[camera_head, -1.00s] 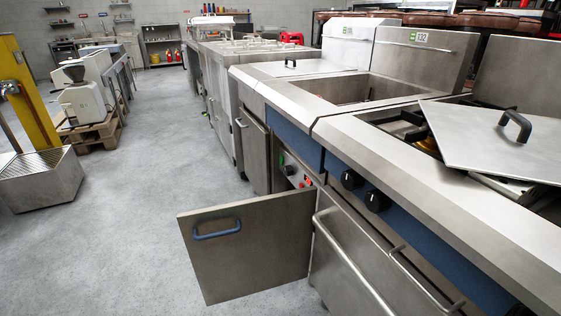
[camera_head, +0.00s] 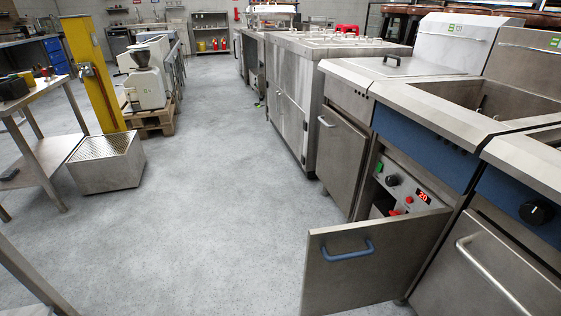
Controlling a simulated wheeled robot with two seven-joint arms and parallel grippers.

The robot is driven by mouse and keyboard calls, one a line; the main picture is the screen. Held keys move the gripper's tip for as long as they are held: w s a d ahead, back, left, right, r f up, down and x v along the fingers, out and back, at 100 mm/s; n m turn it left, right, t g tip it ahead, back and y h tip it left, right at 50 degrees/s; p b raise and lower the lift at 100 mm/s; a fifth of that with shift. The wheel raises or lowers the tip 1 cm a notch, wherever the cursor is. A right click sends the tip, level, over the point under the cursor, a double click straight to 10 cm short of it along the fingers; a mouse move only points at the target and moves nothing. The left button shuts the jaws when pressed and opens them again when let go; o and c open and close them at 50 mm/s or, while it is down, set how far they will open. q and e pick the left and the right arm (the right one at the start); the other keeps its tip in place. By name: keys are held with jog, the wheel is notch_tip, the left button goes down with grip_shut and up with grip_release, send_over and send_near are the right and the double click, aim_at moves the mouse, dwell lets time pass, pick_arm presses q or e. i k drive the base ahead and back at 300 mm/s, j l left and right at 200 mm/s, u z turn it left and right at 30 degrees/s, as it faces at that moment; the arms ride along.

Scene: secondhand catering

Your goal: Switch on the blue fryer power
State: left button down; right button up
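The blue fryer (camera_head: 418,140) stands at the right, with a blue front band under its steel top and an open basin (camera_head: 480,97). Its lower door (camera_head: 375,262), with a blue handle, stands open towards the aisle. Behind the door's top edge a control panel (camera_head: 405,188) shows. It has a green switch (camera_head: 380,167), a black knob (camera_head: 392,180), a lit red display reading 20 (camera_head: 423,197) and red knobs or buttons lower down. The door hides the lower part of the panel. Neither of my grippers is in view.
Steel units line the right side, with a closed cabinet door (camera_head: 340,160) beyond the fryer. The grey floor (camera_head: 210,200) is clear in the middle. A steel table (camera_head: 48,160), a yellow post (camera_head: 92,75) and a metal box (camera_head: 108,162) stand left.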

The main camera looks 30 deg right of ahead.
aim_at(380, 167)
jog(key=i+j+u, duration=0.2)
jog(key=i, duration=0.3)
jog(key=i+j+u, duration=0.2)
jog(key=i, duration=0.3)
jog(key=i+l+z, duration=0.15)
jog(key=i+z, duration=0.7)
jog(key=z, duration=0.15)
jog(key=i+j+z, duration=0.1)
jog(key=i+z, duration=0.4)
jog(key=i+j+z, duration=0.3)
jog(key=z, duration=0.2)
jog(key=i+l+z, duration=0.15)
jog(key=i+z, duration=0.15)
jog(key=z, duration=0.2)
jog(key=i+z, duration=0.65)
jog(key=z, duration=0.3)
